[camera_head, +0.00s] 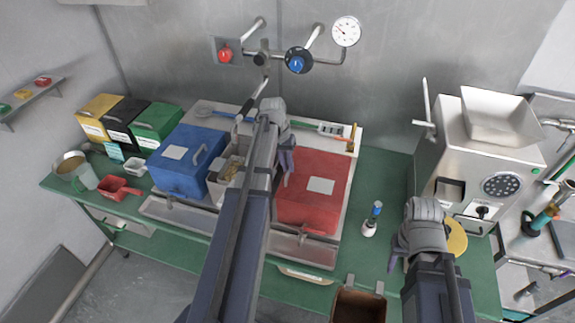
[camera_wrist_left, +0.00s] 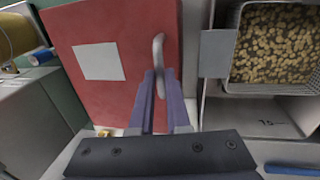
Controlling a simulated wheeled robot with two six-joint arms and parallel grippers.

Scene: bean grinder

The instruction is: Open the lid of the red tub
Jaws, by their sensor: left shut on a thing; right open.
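The red tub (camera_head: 305,212) stands just right of the middle of the green bench in the head view. Its red lid (camera_head: 335,165) bears a pale square label and covers the top; I cannot tell whether it is slightly raised. In the left wrist view, the lid (camera_wrist_left: 140,30) shows a pale bar handle (camera_wrist_left: 157,52) near one edge. My left gripper (camera_wrist_left: 160,88) is shut on that handle; in the head view the gripper (camera_head: 286,158) is at the lid's left edge, partly hidden by my arm. My right gripper (camera_head: 418,250) is open, over the bench near the grinder.
A bean-filled container (camera_head: 232,168) and a closed blue tub (camera_head: 180,175) stand left of the red tub. A small bottle (camera_head: 371,222) stands to its right. The steel grinder (camera_head: 480,155) is further right. A brown open box (camera_head: 358,303) is at the front.

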